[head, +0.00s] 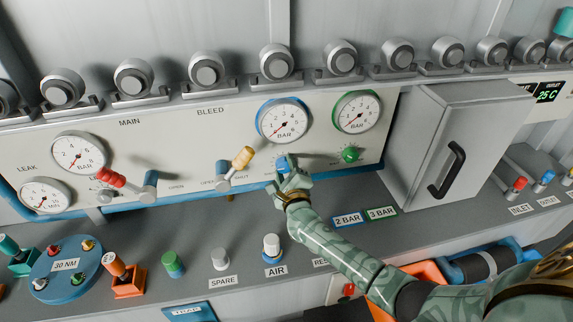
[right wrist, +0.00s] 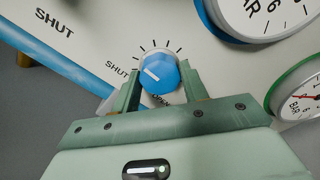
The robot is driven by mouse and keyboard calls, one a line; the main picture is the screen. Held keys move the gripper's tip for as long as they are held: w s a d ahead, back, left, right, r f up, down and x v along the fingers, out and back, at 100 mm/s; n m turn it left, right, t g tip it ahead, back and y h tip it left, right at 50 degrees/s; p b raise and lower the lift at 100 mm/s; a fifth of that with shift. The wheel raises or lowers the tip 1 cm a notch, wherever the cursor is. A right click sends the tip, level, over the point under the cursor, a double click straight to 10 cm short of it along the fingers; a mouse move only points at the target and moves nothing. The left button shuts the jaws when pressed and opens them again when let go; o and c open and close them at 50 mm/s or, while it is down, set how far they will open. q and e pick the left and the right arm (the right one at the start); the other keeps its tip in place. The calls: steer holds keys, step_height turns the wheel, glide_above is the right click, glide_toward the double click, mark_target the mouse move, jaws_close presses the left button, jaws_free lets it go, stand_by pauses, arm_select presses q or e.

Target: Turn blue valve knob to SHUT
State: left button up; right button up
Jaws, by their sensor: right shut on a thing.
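The blue valve knob (head: 281,164) is on the pale panel below the blue-ringed gauge (head: 284,120). It also shows in the right wrist view (right wrist: 161,70), with tick marks around it. SHUT is printed to its left and OPEN below it. A short white mark lies on the left part of the knob's face; the mark is off the SHUT label's direction as far as I can tell. My right gripper (head: 287,173) is shut on the knob, one finger on each side in the right wrist view (right wrist: 160,88). My left gripper is out of view.
A green knob (head: 350,154) sits right of the blue one. A yellow-handled lever (head: 242,158) is to the left, and a red-handled lever (head: 112,178) farther left. A grey cabinet (head: 440,135) stands at the right. The shelf holds several coloured caps.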

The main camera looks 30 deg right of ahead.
steer(key=n+p, duration=0.2)
steer(key=n, duration=0.2)
steer(key=shift+r+n, duration=0.1)
steer(key=shift+n, duration=0.3)
steer(key=n+p, duration=0.2)
steer(key=n, duration=0.2)
steer(key=shift+f+n, duration=0.2)
steer(key=shift+n, duration=0.1)
steer(key=o, duration=1)
steer(key=shift+s+a+p, duration=0.15)
steer(key=shift+s+p, duration=0.15)
steer(key=shift+p, duration=0.05)
steer(key=p+v, duration=0.2)
steer(key=v, duration=1.3)
steer(key=shift+s, duration=0.35)
